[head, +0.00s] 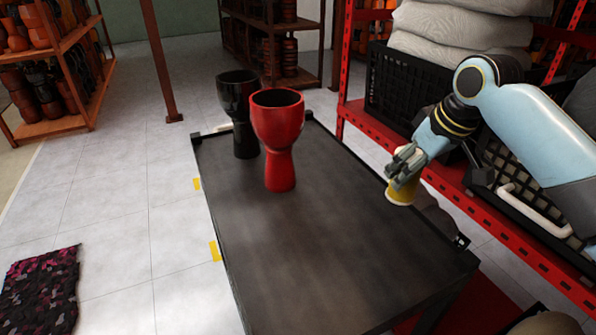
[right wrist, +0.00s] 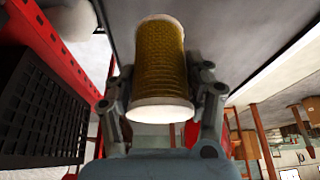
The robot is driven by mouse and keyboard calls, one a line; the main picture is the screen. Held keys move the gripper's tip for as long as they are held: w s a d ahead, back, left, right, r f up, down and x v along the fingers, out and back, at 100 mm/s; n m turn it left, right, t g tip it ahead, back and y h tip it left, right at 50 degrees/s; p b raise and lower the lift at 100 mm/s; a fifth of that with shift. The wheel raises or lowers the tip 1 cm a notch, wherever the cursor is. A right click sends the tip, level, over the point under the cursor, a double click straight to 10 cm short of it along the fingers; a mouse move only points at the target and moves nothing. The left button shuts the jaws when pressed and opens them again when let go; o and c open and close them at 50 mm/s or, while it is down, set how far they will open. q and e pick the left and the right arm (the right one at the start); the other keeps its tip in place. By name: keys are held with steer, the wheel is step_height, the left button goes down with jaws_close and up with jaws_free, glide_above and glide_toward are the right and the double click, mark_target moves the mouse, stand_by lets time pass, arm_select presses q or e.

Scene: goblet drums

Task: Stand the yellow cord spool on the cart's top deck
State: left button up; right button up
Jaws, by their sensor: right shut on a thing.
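The yellow cord spool (head: 401,194) has pale ends and is held roughly upright at the right edge of the cart's dark top deck (head: 320,250). My right gripper (head: 404,172) is shut on it, with its fingers over the upper part. In the right wrist view the spool (right wrist: 160,62) sits between the two fingers of the gripper (right wrist: 160,98), its white end towards the camera. I cannot tell whether the spool's lower end touches the deck. My left gripper is not in view.
A red goblet drum (head: 280,135) and a black goblet drum (head: 240,110) stand at the deck's far end. The deck's middle and near part are clear. A red shelf (head: 455,175) with black crates (head: 405,95) and pale sacks (head: 460,30) stands close on the right.

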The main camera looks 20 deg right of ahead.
steer(key=s+a+n+p, duration=0.2)
steer(key=s+a, duration=0.1)
steer(key=s, duration=0.8)
steer(key=p, duration=0.1)
glide_above(348, 262)
step_height(348, 262, down, 8)
steer(key=shift+r+y, duration=0.15)
steer(key=shift+y, duration=0.25)
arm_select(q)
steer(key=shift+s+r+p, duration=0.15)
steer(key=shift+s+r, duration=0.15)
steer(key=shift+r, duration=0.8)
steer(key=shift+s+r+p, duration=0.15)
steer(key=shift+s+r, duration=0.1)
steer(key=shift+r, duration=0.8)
arm_select(e)
steer(key=shift+f, duration=2.1)
steer(key=o, duration=1.3)
steer(key=shift+f, duration=0.1)
